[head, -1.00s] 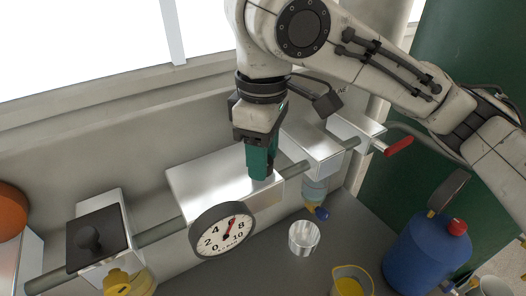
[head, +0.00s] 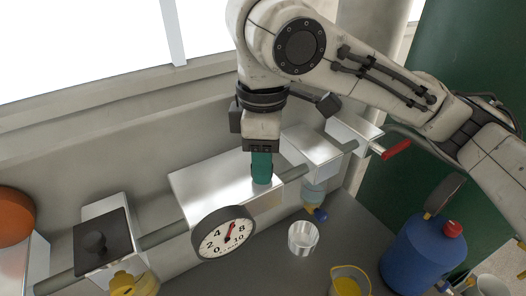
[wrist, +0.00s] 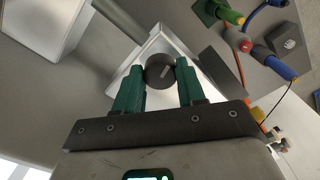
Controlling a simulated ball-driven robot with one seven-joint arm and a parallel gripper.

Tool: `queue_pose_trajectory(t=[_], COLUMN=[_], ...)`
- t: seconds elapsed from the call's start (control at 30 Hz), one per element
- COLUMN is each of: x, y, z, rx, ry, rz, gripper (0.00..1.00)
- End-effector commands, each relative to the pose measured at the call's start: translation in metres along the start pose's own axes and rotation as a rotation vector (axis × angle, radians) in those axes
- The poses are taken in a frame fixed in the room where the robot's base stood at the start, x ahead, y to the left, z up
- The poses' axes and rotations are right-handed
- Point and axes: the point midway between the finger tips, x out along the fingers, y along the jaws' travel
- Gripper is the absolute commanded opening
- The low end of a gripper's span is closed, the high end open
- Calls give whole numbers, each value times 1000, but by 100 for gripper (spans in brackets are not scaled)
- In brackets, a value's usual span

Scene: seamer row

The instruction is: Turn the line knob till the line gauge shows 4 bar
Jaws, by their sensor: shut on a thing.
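The line gauge (head: 224,233) is a round white dial with a dark rim on the front of a shiny metal box (head: 205,187). Its red needle points up and slightly right, close to the 6. My gripper (head: 261,182) points straight down onto the top of that box, its green fingers close together. In the wrist view my gripper (wrist: 159,74) has a finger on each side of the dark round line knob (wrist: 160,71), shut on it. A pale mark shows on the knob's top. In the head view the fingers hide the knob.
A dark plate with a ball-topped knob (head: 94,242) is on the box to the left. A red-handled lever (head: 396,149) is to the right. A metal cup (head: 303,238), a yellow cup (head: 350,281) and a blue jug (head: 424,252) stand below right.

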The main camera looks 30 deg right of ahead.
Motion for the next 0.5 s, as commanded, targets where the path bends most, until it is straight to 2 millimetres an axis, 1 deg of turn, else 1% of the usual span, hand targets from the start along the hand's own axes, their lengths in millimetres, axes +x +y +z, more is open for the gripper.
queue_pose_trajectory(t=[0.03,0.5], x=[-3,-2], y=[0,1], z=[0,0], rx=[-42,-474], ry=[1,2], rz=[-1,1], gripper=[9,9])
